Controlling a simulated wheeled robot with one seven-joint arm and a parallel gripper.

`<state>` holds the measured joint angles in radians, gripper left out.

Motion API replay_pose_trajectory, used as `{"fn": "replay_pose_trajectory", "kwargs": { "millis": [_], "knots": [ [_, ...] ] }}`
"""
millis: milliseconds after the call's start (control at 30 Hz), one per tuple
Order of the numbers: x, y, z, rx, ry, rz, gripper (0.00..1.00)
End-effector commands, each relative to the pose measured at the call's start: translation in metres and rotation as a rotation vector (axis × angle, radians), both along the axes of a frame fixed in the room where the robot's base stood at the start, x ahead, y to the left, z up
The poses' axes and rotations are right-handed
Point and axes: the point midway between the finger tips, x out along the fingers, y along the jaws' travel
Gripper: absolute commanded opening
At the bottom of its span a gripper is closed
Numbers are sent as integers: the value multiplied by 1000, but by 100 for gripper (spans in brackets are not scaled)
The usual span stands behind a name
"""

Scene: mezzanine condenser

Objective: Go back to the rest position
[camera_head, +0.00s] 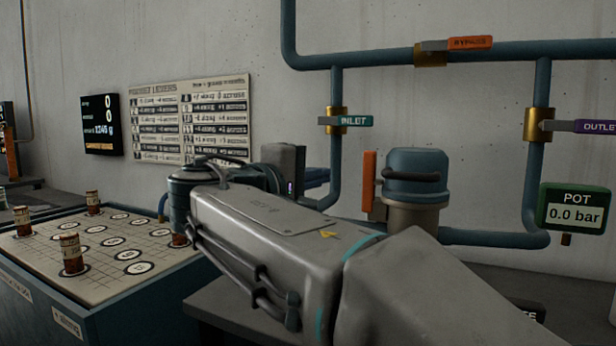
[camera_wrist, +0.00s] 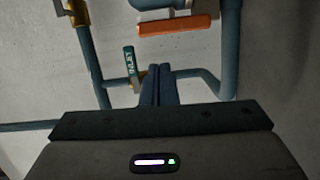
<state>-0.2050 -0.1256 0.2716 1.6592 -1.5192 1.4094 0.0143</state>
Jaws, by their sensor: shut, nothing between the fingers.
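My gripper (camera_wrist: 158,86) shows in the wrist view with its two blue fingers together and nothing between them. In the head view my grey arm reaches forward across the lower middle, and the gripper (camera_head: 315,178) points right, partly hidden behind the wrist. Its fingers appear close to the vertical pipe below the inlet valve; I cannot tell whether they touch it. The inlet valve's teal handle (camera_head: 357,121) points right in the head view, and it also shows in the wrist view (camera_wrist: 130,66).
The pot (camera_head: 418,163) with an orange handle (camera_head: 369,181) stands right of my gripper. Blue pipes carry the bypass handle (camera_head: 469,43) and outlet handle (camera_head: 592,127). A gauge (camera_head: 575,208) reads 0.0 bar. A board (camera_head: 100,240) with several small cylinders stands left of my arm.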

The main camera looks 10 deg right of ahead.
Motion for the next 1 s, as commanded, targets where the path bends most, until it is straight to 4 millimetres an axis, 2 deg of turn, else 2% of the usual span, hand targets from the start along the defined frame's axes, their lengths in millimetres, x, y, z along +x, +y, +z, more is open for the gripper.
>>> {"fn": "replay_pose_trajectory", "kwargs": {
  "millis": [167, 300, 467, 733, 1000],
  "knots": [
    [0, -2, 1, 8, 8, 0, 0],
    [-4, -11, 0, 67, 62, 2, 0],
    [-15, -27, -14, 214, 175, -1, 0],
    [-53, -45, -47, 523, 324, -33, 0],
    [-102, -43, -68, 872, 399, -98, 0]
  ]
}}
